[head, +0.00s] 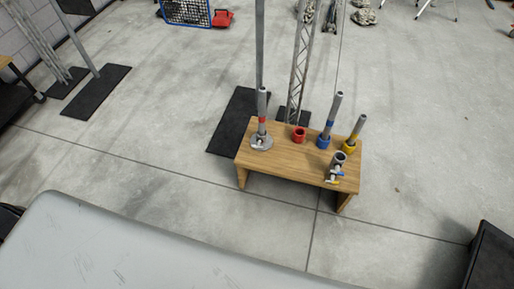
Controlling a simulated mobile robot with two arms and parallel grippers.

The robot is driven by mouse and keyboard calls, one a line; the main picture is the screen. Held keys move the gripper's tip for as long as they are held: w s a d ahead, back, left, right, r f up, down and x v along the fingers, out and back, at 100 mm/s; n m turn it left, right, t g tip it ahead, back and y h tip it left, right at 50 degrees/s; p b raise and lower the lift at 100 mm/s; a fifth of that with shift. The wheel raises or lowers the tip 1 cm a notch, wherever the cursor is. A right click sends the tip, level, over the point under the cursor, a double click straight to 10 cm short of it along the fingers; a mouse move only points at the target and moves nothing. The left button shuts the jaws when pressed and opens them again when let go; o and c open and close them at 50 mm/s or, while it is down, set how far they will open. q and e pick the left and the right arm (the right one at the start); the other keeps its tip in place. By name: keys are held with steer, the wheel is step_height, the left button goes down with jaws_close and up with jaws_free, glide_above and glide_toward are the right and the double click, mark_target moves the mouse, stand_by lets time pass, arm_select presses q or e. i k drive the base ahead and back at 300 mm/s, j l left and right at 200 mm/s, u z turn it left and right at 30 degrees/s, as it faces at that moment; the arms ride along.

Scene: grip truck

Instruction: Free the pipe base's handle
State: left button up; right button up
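A round grey metal pipe base (262,143) sits at the left end of a small wooden bench (285,165). A grey pipe (262,106) with a red band stands upright in it. A small pale part with a reddish spot shows at the base's front; I cannot tell whether it is the handle. Neither of my grippers is in view.
On the bench stand a red ring (299,135), a blue holder (323,142) and a yellow holder (350,144), both with tilted pipes, and a metal clamp (336,168). Black mats (228,132) and upright poles are behind.

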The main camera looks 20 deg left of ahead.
mark_target(258, 146)
steer(key=i+j, duration=0.2)
steer(key=j, duration=0.15)
steer(key=i+j, duration=0.15)
steer(key=j, duration=0.2)
steer(key=i+j, duration=0.2)
steer(key=j, duration=0.15)
